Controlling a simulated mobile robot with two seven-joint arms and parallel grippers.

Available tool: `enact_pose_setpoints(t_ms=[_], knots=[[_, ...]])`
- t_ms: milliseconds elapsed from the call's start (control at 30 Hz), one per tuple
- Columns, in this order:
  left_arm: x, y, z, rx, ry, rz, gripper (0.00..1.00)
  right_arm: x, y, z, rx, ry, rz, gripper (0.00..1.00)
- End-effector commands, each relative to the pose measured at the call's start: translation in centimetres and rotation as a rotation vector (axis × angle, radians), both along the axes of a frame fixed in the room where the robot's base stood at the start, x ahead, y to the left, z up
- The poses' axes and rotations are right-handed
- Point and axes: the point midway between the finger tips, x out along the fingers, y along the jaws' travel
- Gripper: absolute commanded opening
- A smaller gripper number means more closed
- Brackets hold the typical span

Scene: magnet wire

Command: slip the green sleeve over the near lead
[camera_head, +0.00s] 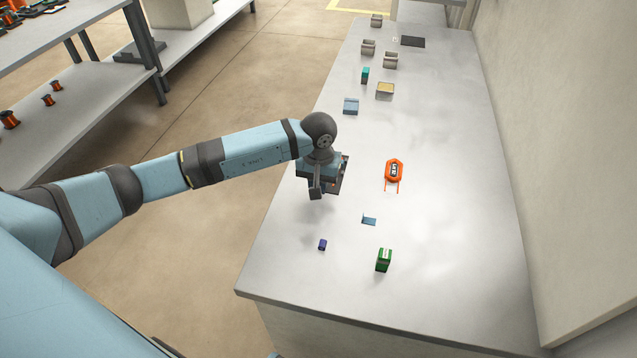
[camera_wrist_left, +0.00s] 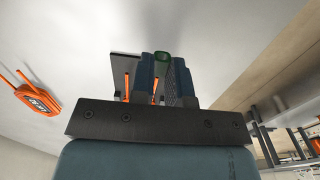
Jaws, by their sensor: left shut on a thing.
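My left gripper (camera_head: 317,190) is over the left side of the bench, pointing down. In the head view the gripper covers most of this dark fixture (camera_head: 343,181). I cannot tell whether the sleeve touches a lead. My right gripper is not in view.
An orange part with two prongs (camera_head: 395,171) lies right of the gripper. A blue piece (camera_head: 369,219), a small dark blue block (camera_head: 322,244) and a green box (camera_head: 384,260) are nearer. Several boxes stand farther back. The bench's right side is clear beside the wall.

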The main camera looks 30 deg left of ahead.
Motion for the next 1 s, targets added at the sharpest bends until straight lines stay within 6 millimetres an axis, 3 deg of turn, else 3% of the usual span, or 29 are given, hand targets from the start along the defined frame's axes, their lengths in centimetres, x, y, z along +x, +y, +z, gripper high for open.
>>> enact_pose_setpoints(t_ms=[1000], knots=[[1.2, 0.3, -0.1, 0.001, 0.000, 0.000, 0.02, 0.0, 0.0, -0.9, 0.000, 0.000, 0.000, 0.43]])
